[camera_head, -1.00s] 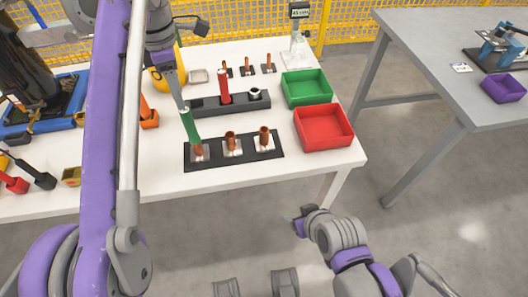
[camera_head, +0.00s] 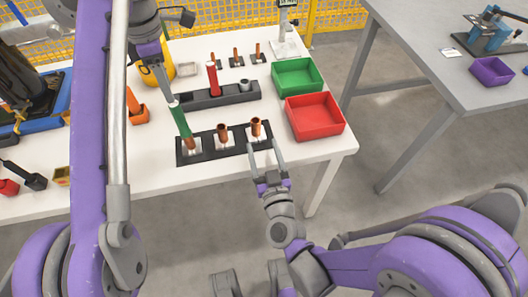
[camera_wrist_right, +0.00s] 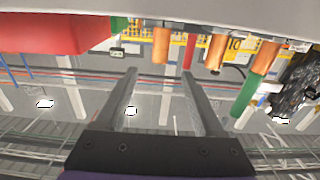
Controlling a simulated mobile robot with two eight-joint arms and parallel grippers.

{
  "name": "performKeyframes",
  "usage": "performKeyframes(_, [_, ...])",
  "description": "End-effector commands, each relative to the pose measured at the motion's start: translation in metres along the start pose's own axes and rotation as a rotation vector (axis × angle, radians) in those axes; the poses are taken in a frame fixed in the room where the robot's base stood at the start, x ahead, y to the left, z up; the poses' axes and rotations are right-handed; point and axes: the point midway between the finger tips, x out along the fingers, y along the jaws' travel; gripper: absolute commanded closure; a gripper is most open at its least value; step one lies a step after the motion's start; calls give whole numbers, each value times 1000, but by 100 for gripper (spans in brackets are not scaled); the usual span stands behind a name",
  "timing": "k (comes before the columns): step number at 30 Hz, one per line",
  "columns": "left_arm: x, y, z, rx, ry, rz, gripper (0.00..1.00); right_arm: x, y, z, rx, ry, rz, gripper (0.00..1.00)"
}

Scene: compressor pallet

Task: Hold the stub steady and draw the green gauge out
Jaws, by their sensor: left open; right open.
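The green gauge (camera_head: 180,119) stands tilted in the leftmost copper stub (camera_head: 190,145) on the black base plate (camera_head: 225,153). The right wrist view, upside down, also shows the gauge (camera_wrist_right: 244,96) and this stub (camera_wrist_right: 265,58). My left gripper (camera_head: 170,97) is open at the top of the green gauge; whether it touches is unclear. My right gripper (camera_head: 265,146) is open and empty in front of the plate, near the table's front edge. Its fingers also show in the right wrist view (camera_wrist_right: 160,75), with the stubs beyond them.
Two more copper stubs, the middle (camera_head: 222,134) and the right (camera_head: 256,127), stand on the plate. A red gauge (camera_head: 212,79) stands in a dark rack (camera_head: 205,97) behind. A green tray (camera_head: 297,75) and red tray (camera_head: 315,117) are at the right.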

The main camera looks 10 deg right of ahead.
Motion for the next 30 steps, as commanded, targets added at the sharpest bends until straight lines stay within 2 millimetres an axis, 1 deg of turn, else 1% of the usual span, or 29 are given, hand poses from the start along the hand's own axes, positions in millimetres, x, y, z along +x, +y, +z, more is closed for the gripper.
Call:
performKeyframes(9, [0, 0, 0, 0, 0, 0, 50, 57, 0, 0, -1, 0, 0, 30])
performKeyframes(15, [0, 0, 0, 0, 0, 0, 50, 85, 0, 0, -1, 0, -2, 30])
performKeyframes(18, [0, 0, 0, 0, 0, 0, 50, 93, 0, 0, -1, 0, -2, 30])
performKeyframes(21, [0, 0, 0, 0, 0, 0, 50, 97, 0, 0, -1, 0, -3, 30])
performKeyframes(29, [0, 0, 0, 0, 0, 0, 50, 98, 0, 0, 0, 0, -3, 30])
performKeyframes(30, [0, 0, 0, 0, 0, 0, 50, 98, 0, 0, 0, 0, -3, 35])
